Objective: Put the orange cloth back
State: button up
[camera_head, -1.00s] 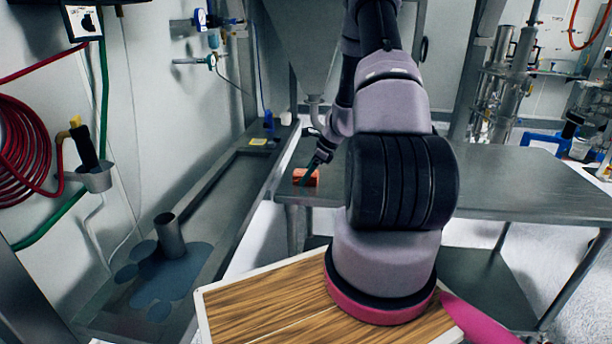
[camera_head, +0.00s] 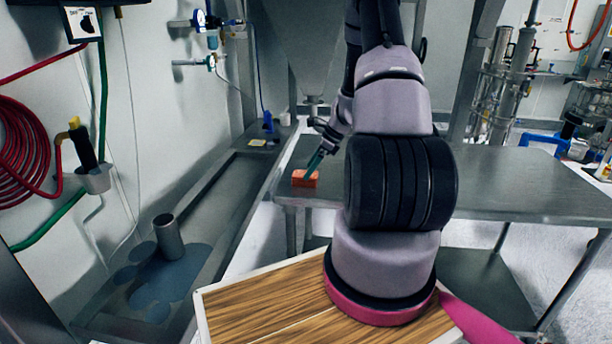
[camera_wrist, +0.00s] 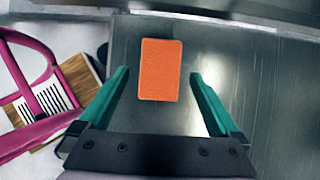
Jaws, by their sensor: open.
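The orange cloth (camera_head: 304,179) is a small folded block lying on the near left corner of the grey metal table (camera_head: 480,190). In the wrist view the cloth (camera_wrist: 160,69) lies flat on the metal top, upright in the picture and just past the fingertips. My gripper (camera_wrist: 160,98) is open and empty, with one teal finger on each side of the cloth's line and bare metal between them. In the head view my gripper (camera_head: 316,163) is just above and beside the cloth. I cannot tell whether a fingertip touches it.
A sunken metal trough (camera_head: 215,205) with an upright pipe (camera_head: 168,236) runs along the left wall. A funnel-shaped hopper (camera_head: 312,55) hangs behind the gripper. The middle of the table is clear. Blue items (camera_head: 545,140) stand at its far right.

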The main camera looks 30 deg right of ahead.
jog(key=v, duration=0.7)
jog(key=s+a+r+n, duration=0.2)
jog(key=a+r+n, duration=0.15)
jog(key=r, duration=0.35)
jog(key=s+a+r+n+h, duration=0.1)
jog(key=s+a+r+n, duration=0.15)
jog(key=a+r, duration=0.35)
jog(key=s+a+r+n, duration=0.2)
jog(key=a+r+n, duration=0.15)
jog(key=r, duration=0.45)
jog(key=s+a+r+n+t+h, duration=0.1)
jog(key=s+a+r+n+t, duration=0.1)
jog(key=s+r+n, duration=0.3)
jog(key=s+a+r+n+t+h, duration=0.1)
jog(key=s+a+r+n, duration=0.4)
jog(key=s, duration=0.7)
jog(key=shift+s+r+n+t, duration=0.25)
jog(key=shift+r+n+t, duration=0.15)
jog(key=shift+n, duration=0.25)
